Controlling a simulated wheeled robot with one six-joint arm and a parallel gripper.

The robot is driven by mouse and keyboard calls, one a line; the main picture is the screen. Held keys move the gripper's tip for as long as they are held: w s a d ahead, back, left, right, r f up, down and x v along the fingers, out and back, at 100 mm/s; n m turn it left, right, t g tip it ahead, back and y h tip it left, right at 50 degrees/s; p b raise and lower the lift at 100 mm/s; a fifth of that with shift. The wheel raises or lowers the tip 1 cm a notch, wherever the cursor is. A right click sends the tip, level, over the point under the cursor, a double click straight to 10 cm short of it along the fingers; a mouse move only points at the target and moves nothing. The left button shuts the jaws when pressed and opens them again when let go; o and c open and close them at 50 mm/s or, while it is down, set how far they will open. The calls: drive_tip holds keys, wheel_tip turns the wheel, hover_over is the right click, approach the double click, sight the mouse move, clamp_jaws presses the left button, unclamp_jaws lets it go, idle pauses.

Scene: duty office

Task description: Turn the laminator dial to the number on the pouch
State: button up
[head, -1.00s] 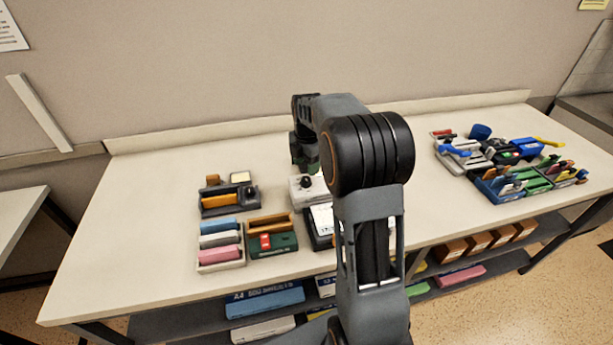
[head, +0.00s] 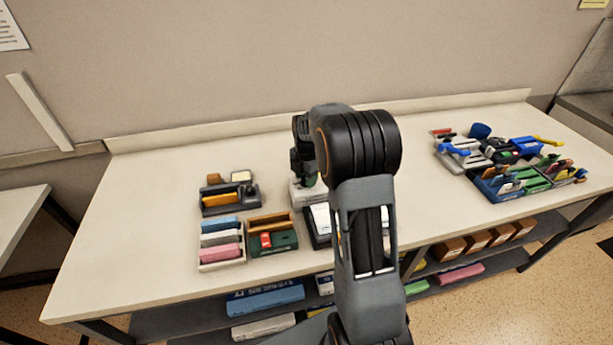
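A small light-grey box (head: 298,194), which looks like the laminator, sits mid-table in the head view. A black knob on its top, seen earlier, is now hidden behind my gripper (head: 306,177). My gripper points down at the top of this box; whether it touches the knob cannot be seen. Its fingers are small and dark, and I cannot tell if they are open or shut. A white sheet or card (head: 320,216) lies in a dark tray in front of the box, partly behind my arm. It may be the pouch; no number on it is readable.
A dark holder with an orange block (head: 221,199) and a tray of coloured blocks (head: 221,255) stand to the left. A green box (head: 274,243) is beside them. Organizers with tools (head: 507,186) fill the right. The table's far left is clear.

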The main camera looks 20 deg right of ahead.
drive_tip(key=c, duration=0.6)
